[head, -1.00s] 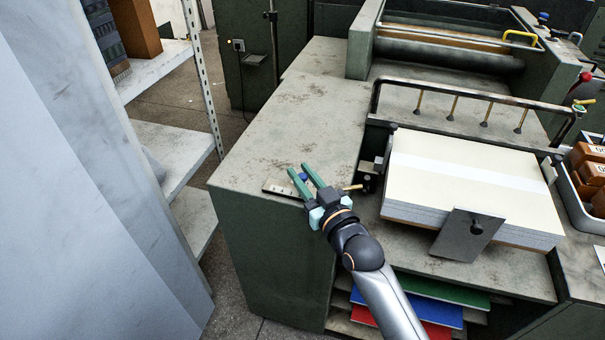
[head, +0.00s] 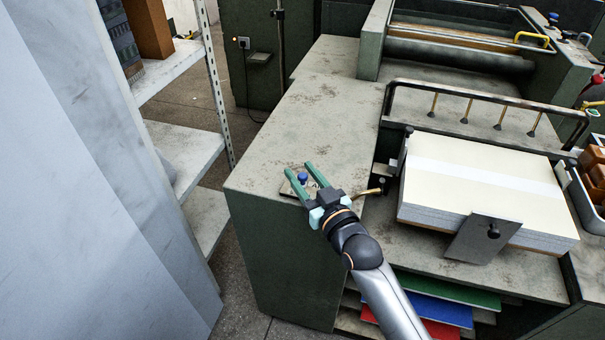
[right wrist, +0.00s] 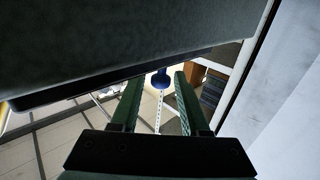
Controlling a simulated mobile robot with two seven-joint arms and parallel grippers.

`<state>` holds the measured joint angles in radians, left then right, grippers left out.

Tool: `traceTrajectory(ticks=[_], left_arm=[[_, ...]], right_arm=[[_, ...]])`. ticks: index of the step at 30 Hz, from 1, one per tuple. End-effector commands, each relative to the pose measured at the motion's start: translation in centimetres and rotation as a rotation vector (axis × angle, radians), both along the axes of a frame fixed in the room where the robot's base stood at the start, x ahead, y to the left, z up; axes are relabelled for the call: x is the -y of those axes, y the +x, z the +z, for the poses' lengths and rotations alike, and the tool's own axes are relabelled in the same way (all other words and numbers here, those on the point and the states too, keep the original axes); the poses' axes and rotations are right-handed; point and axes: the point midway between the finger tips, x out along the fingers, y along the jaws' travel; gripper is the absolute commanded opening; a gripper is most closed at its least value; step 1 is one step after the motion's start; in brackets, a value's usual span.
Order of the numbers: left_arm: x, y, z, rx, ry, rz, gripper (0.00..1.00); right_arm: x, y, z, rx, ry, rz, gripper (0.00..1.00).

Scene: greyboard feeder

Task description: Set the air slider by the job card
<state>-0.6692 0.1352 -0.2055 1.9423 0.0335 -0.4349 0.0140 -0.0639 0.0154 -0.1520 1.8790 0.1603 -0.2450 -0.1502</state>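The air slider is a small plate (head: 289,188) on the left corner of the grey-green machine's top, with a blue knob (head: 302,178) on it. My right gripper (head: 304,171) is open, its two green fingers on either side of the blue knob. In the right wrist view the blue knob (right wrist: 161,79) shows between the open fingertips (right wrist: 158,88), with a gap on each side. The slider's scale is mostly hidden by the gripper. My left gripper is not in view. I cannot make out a job card.
A stack of pale board (head: 480,170) lies on the feeder, with a grey plate (head: 482,238) at its front. A brass lever (head: 368,191) sticks out just right of the gripper. Metal shelving (head: 183,150) stands at the left. The machine top (head: 310,115) behind the knob is clear.

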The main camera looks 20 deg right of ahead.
Motion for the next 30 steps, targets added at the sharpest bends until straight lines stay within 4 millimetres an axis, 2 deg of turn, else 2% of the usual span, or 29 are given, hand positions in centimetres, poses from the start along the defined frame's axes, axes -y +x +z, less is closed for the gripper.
traceTrajectory(ticks=[3, 10, 14, 17, 30], left_arm=[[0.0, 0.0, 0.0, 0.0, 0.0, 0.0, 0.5], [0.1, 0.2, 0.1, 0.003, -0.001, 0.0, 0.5], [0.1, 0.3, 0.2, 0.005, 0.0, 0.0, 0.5], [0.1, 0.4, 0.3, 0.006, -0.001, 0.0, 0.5], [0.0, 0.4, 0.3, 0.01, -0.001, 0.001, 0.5]], right_arm=[[0.0, 0.0, 0.0, 0.0, 0.0, 0.0, 0.56], [0.0, -0.1, 0.0, -0.001, 0.0, 0.0, 0.56], [0.2, -0.8, -0.1, -0.002, 0.0, 0.0, 0.56], [0.4, -2.1, -0.1, -0.003, -0.003, 0.0, 0.56], [2.0, -10.0, -0.1, -0.002, -0.001, 0.0, 0.56]])
